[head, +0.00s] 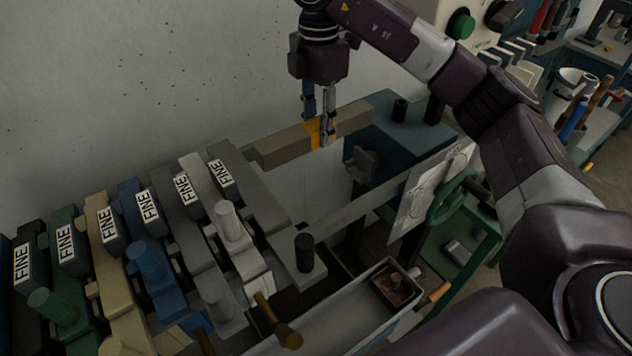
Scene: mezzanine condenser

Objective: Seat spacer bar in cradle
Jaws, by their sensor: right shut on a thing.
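The spacer bar (284,147) is a long grey-tan bar with an orange band round its middle. My right gripper (319,127) reaches down from above and is shut on the bar at the orange band. The bar lies roughly level, its left end near a long grey plate and its right end close to a teal block (421,131). I cannot tell whether either end touches anything. A small dark notched bracket (362,163) shows beside the teal block, below the bar; I cannot tell if it is the cradle. My left gripper is out of view.
A row of coloured blocks with FINE labels (66,243) and upright pegs fills the left. A dark post (305,252) stands at the front centre. A tray (393,287) with brown pieces and a green handwheel (452,199) lie to the right. The wall is behind.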

